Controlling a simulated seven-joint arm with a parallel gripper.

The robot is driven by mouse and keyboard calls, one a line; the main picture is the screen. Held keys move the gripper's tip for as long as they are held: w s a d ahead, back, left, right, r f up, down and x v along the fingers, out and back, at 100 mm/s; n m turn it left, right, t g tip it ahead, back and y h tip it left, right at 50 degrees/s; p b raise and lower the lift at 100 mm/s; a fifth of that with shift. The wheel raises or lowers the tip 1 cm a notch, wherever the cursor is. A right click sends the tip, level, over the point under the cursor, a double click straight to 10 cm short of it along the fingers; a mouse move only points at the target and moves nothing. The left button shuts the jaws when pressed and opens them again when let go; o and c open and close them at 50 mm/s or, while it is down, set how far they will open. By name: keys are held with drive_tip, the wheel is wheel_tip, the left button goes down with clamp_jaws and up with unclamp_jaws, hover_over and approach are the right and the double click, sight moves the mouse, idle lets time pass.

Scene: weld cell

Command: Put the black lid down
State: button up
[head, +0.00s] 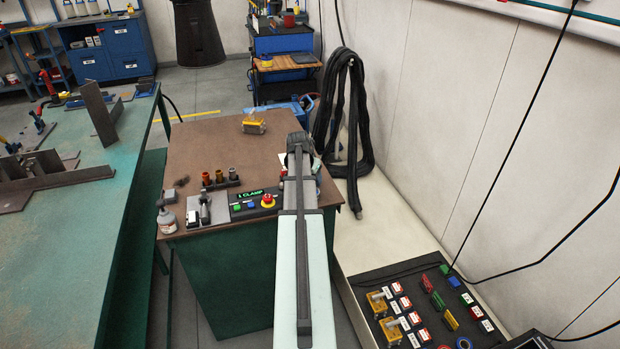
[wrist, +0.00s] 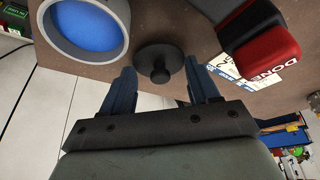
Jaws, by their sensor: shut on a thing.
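The black lid (wrist: 160,57), a round disc with a knob, shows in the wrist view between the fingertips of my gripper (wrist: 161,72). The fingers are shut on it, at the sides of its disc, and the knob points towards the camera. The brown table top lies behind the lid; I cannot tell whether the lid touches it. In the head view my own arm hides the lid and the fingertips, above the right part of the brown table (head: 205,150).
In the wrist view a round grey container (wrist: 122,42) with a blue inside stands left of the lid. A red and black block (wrist: 268,50) and a white card marked DONE (wrist: 278,75) are at the right. In the head view a button panel (head: 252,205) lies at the table's front edge.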

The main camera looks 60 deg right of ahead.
drive_tip(key=shift+f, duration=0.1)
drive_tip(key=o, duration=1)
drive_tip(key=v, duration=1.2)
